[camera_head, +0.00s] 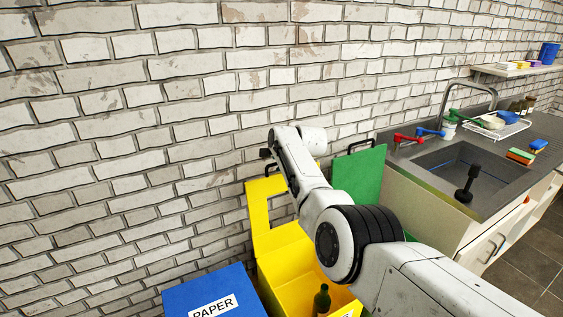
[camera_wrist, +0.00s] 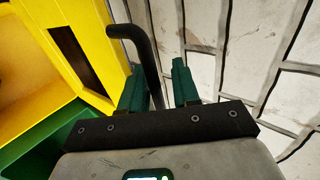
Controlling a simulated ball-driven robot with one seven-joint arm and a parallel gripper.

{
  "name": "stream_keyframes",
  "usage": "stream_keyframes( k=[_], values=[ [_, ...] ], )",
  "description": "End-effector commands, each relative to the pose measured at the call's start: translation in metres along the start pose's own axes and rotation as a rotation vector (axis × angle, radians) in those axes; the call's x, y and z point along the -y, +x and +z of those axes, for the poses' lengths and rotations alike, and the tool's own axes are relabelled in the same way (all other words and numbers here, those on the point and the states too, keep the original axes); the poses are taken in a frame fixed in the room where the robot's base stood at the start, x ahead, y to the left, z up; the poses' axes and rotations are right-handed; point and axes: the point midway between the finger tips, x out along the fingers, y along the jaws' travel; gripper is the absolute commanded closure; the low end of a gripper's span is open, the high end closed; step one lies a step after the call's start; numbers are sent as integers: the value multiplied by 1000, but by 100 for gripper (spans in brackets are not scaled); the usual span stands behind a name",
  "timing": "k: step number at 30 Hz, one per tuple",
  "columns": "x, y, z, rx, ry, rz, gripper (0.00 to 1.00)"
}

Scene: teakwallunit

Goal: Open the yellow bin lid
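The yellow bin (camera_head: 285,245) stands by the brick wall with its lid (camera_head: 258,205) raised, nearly upright against the wall. Its inside shows, with a dark green bottle (camera_head: 322,300) in it. My arm covers part of the bin and lid. My gripper (camera_wrist: 160,78) is at the lid's top edge. In the wrist view its two teal fingers are apart, and the lid's black handle (camera_wrist: 148,50) runs between them, closer to the left finger. Whether it touches that finger is unclear. The yellow lid (camera_wrist: 98,40) with its dark slot fills the upper left there.
A blue bin marked PAPER (camera_head: 190,300) stands to the left with its top closed. A green lid (camera_head: 360,178) stands upright to the right. A counter (camera_head: 435,185) with a sink is further right. The brick wall (camera_head: 110,130) is close behind the bins.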

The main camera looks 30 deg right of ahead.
Motion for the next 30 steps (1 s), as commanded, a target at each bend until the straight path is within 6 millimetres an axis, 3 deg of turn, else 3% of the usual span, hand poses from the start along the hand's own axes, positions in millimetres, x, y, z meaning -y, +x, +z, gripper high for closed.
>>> stream_keyframes(
  k=[11, 30],
  values=[
    [2, -18, 1, 1, 0, -1, 69],
    [1, -89, 0, -1, -1, -4, 69]
  ],
)
